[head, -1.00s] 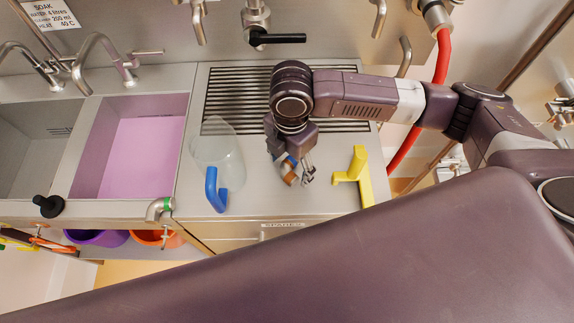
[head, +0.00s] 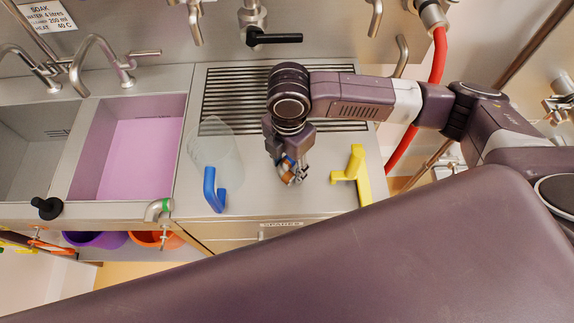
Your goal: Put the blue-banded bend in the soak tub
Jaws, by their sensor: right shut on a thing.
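My right gripper (head: 291,178) points down over the steel counter, right of the clear jug. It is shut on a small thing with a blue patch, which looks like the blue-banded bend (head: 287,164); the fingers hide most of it. Whether it touches the counter is hard to tell. My left gripper is not in view.
A clear jug with a blue handle (head: 212,190) stands between my right gripper and the pink basin. A yellow object (head: 355,175) stands to the right. A green-banded metal bend (head: 158,208) sits at the front edge. A tap (head: 95,60) reaches over the basins.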

